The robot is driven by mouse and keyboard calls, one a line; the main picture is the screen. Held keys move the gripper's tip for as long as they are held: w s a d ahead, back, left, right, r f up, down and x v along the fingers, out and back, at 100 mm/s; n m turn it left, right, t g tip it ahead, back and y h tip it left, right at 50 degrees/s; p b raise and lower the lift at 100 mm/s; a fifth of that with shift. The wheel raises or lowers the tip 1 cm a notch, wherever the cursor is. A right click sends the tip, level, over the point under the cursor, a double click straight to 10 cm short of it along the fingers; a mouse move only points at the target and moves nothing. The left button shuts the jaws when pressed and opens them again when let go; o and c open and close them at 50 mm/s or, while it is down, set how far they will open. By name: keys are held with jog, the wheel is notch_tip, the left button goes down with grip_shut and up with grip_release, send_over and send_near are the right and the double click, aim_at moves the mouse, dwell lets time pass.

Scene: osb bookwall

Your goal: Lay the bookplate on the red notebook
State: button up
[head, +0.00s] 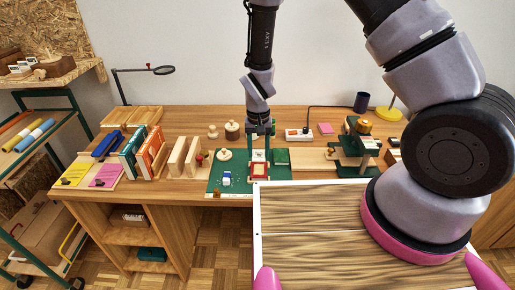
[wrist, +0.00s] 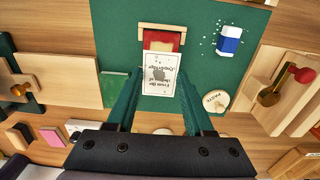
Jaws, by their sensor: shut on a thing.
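The bookplate (wrist: 159,78) is a small white printed card with a grey picture and dark lettering. It is between the two green fingers of my gripper (wrist: 159,77), which are shut on its side edges. The red notebook (wrist: 163,38) lies in a pale wooden holder on the green mat (wrist: 200,65). In the wrist view the card covers part of the notebook; I cannot tell whether they touch. In the head view, my gripper (head: 259,143) is just behind the red notebook (head: 259,170).
A blue and white eraser (wrist: 229,40) and a round paste pot (wrist: 215,101) are on the mat near the notebook. Wooden stands and upright books (head: 150,150) are to the left.

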aim_at(259, 169)
jog(key=shift+f, duration=2.3)
jog(key=shift+f, duration=0.6)
jog(key=o, duration=1.1)
jog(key=shift+c, duration=0.2)
jog(key=shift+o, duration=1)
jog(key=shift+r, duration=0.1)
jog(key=shift+r, duration=3.45)
jog(key=shift+r, duration=0.1)
